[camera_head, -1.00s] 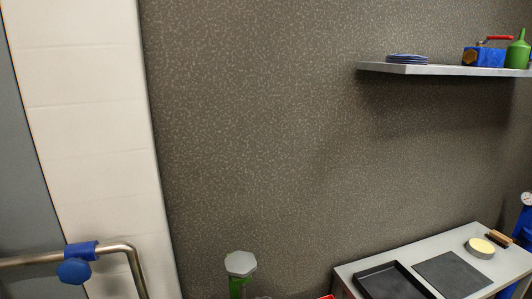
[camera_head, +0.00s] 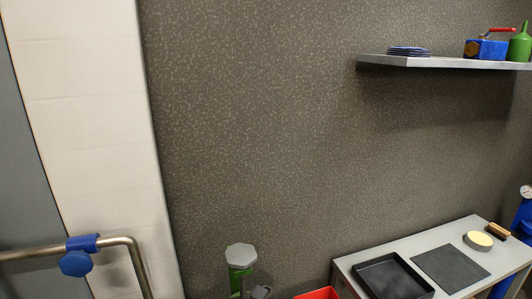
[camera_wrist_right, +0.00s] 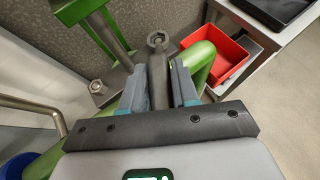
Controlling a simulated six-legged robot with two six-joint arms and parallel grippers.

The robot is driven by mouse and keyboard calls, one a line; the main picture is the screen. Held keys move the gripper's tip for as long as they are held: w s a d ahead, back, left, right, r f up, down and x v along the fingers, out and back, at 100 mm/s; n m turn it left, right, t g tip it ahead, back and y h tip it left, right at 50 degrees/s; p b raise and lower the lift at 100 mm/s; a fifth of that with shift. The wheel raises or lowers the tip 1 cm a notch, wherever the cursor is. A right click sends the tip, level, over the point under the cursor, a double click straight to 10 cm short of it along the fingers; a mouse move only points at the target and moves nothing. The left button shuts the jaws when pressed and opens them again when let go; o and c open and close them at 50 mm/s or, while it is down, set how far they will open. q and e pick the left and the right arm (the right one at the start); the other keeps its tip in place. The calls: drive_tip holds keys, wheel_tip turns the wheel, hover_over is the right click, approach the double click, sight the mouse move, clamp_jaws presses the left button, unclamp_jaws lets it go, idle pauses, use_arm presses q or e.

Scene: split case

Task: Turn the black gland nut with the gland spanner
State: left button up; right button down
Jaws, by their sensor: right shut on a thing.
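In the right wrist view my right gripper (camera_wrist_right: 158,82) is shut on a grey spanner (camera_wrist_right: 157,40). Its rounded end with a hole sticks out beyond the fingertips, and the part between the fingers is mostly hidden. I cannot make out the black gland nut in either view. My left gripper is not in view.
A hexagonal grey-topped green post (camera_head: 240,255) stands at the bottom of the head view. A red bin (camera_head: 318,294) is beside the grey table, which holds a black tray (camera_head: 390,279). A metal pipe (camera_head: 30,254) with a blue fitting is at left.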

drive_tip(key=shift+s+r, duration=0.1)
drive_tip(key=shift+r, duration=0.5)
drive_tip(key=shift+r+p, duration=1.6)
drive_tip(key=shift+r, duration=0.9)
